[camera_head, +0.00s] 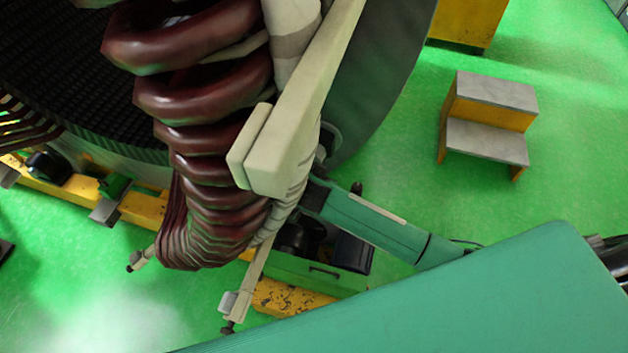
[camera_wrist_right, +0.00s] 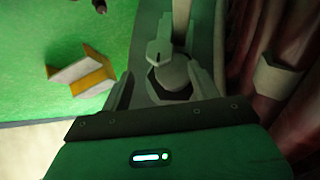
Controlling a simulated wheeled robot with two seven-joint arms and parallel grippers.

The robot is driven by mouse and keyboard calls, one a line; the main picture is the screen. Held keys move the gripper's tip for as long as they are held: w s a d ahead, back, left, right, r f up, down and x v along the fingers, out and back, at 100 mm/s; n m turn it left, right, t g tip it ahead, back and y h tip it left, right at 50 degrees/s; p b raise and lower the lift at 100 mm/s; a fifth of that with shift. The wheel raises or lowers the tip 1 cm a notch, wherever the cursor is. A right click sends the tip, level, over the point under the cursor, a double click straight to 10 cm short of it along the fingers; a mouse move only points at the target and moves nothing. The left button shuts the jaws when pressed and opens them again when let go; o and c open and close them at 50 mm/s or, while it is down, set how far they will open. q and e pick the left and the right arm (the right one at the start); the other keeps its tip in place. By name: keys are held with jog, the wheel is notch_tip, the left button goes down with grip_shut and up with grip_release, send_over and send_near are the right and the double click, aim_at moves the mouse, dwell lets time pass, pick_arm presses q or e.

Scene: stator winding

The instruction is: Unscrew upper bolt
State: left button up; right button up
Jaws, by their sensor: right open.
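A long beige clamp bar (camera_head: 295,105) runs down in front of the dark red coils (camera_head: 205,100) in the head view. My right arm comes in from the right, and its gripper (camera_head: 322,158) is at the bar's right side, partly hidden behind it. In the right wrist view the gripper (camera_wrist_right: 163,82) is open, with one finger on each side of a grey bolt-like piece (camera_wrist_right: 168,74). I cannot tell whether the fingers touch it. A thin dark pin stands by this piece. My left gripper is not in view.
The large grey stator ring (camera_head: 385,70) stands behind the bar. Yellow-and-grey steps (camera_head: 490,120) stand on the green floor at right; they also show in the wrist view (camera_wrist_right: 85,73). A yellow base rail (camera_head: 285,298) lies below the coils.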

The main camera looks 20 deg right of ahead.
jog(key=shift+b+v, duration=0.45)
jog(key=shift+v, duration=1.85)
jog(key=shift+f, duration=0.1)
